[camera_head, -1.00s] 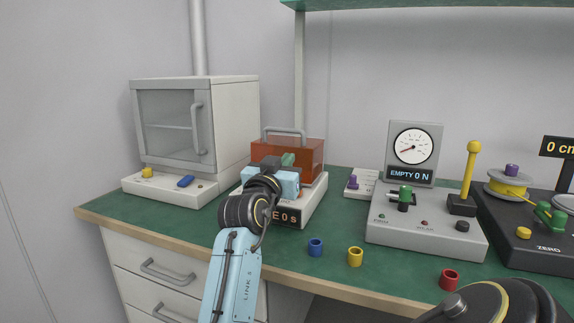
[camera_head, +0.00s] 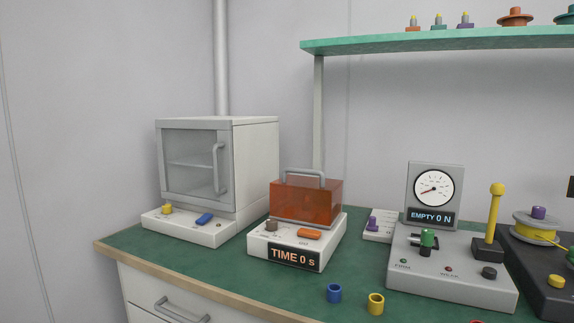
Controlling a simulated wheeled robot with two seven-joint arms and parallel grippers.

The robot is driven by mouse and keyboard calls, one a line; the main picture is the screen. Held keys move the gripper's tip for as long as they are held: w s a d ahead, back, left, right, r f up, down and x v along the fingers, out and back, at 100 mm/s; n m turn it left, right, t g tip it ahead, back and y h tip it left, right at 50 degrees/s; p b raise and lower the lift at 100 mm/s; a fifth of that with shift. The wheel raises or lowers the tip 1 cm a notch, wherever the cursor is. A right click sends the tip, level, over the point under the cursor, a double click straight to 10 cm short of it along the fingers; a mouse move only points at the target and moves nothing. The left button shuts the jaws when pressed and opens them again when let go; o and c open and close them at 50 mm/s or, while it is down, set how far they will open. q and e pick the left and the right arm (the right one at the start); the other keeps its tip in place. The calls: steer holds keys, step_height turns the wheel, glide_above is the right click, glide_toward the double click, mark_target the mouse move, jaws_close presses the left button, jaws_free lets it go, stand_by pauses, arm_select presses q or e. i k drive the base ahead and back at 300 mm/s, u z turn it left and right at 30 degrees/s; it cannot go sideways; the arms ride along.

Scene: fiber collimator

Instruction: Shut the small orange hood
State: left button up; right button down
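The small orange hood (camera_head: 305,203) is a see-through box with a grey handle (camera_head: 304,172) on top. It sits low over the back part of a white base unit (camera_head: 338,241) and looks shut, with no clear gap beneath it. What is inside it is too dim to tell. The base's front carries a grey-brown knob (camera_head: 271,226), an orange switch (camera_head: 309,234) and a display (camera_head: 293,257) reading "TIME 0 s". Neither of my grippers is in view.
A white cabinet (camera_head: 256,165) with a closed glass door stands to the left. A grey gauge unit (camera_head: 455,283) and a yellow spool (camera_head: 536,235) are at right. Blue (camera_head: 334,293) and yellow (camera_head: 376,303) rings lie in front. A green shelf (camera_head: 440,41) hangs above.

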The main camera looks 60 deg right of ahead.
mark_target(317, 202)
steer(key=u, duration=0.9)
steer(key=k, duration=1.2)
steer(key=z, duration=1.35)
